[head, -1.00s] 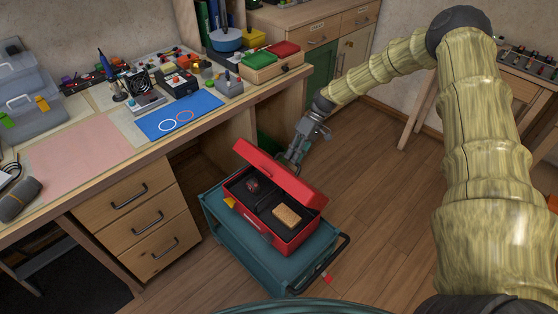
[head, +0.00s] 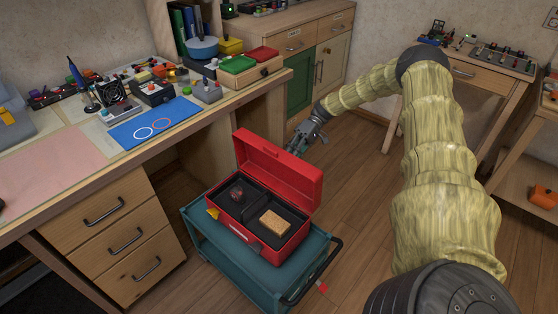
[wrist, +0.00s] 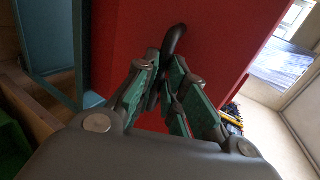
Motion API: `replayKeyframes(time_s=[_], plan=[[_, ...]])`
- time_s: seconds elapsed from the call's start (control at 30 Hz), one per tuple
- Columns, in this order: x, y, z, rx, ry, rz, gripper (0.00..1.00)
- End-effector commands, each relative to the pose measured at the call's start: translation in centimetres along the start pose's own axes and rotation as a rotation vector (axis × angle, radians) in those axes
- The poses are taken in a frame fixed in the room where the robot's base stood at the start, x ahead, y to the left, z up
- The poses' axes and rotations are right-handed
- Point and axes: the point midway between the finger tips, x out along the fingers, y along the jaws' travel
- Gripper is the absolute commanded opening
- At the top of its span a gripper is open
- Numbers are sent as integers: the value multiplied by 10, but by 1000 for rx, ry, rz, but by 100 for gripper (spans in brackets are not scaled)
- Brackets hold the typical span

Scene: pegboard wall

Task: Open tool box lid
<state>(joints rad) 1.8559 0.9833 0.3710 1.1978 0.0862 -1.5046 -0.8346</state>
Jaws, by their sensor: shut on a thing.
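The red tool box (head: 284,248) stands on a teal cart (head: 225,266). Its lid (head: 279,172) stands raised at the back, roughly upright, and the dark inside shows. A tan block (head: 273,222) and a small dark red round item (head: 237,193) lie inside. My gripper (head: 300,143) is behind the lid in the head view, its fingers partly hidden by the lid. In the wrist view the fingers (wrist: 169,84) are closed on a dark curved handle (wrist: 174,41) in front of the red lid surface (wrist: 212,40).
A workbench (head: 200,125) with drawers stands left of the cart, holding a blue mat (head: 135,137) and small tools. A cabinet (head: 300,65) is behind. Open wooden floor (head: 350,205) lies right of the cart.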

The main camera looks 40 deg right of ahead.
Motion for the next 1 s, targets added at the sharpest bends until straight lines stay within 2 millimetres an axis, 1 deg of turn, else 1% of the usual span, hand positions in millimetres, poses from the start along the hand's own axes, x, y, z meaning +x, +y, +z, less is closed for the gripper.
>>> replayKeyframes(time_s=[0.03,0.3,0.83,0.87,0.9,0.97,1.0], plan=[[-1,8,2,-1,3,1,0],[-8,21,7,4,8,2,0],[-8,20,9,5,6,4,0],[-8,20,9,6,6,4,16],[-8,19,8,6,6,4,23],[-8,18,8,6,6,5,34],[-8,18,8,6,6,5,34]])
